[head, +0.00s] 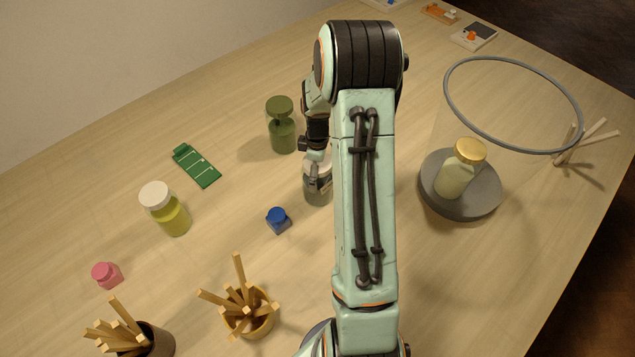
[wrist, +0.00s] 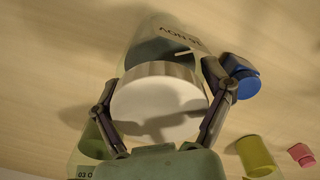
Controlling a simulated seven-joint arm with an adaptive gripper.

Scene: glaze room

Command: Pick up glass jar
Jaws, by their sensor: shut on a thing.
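My gripper (head: 318,180) is shut on a glass jar (head: 317,193) with a white lid and grey-green contents. In the wrist view, the fingers of my gripper (wrist: 158,76) lie on either side of the white lid (wrist: 150,112). The jar's body (wrist: 152,50) reaches away beyond the lid and carries dark lettering. In the head view my arm hides part of this jar. I cannot tell whether its base touches the table. Other jars are a yellow-green jar (head: 172,217) with a white lid and a dark green jar (head: 283,137) with a green lid.
A gold-lidded jar (head: 453,182) stands inside a clear bin with a grey rim (head: 447,97). A blue bottle (head: 279,222), pink bottle (head: 107,276), green card (head: 197,166) and cups of wooden sticks (head: 249,325) lie around. The table is clear between the green card and dark green jar.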

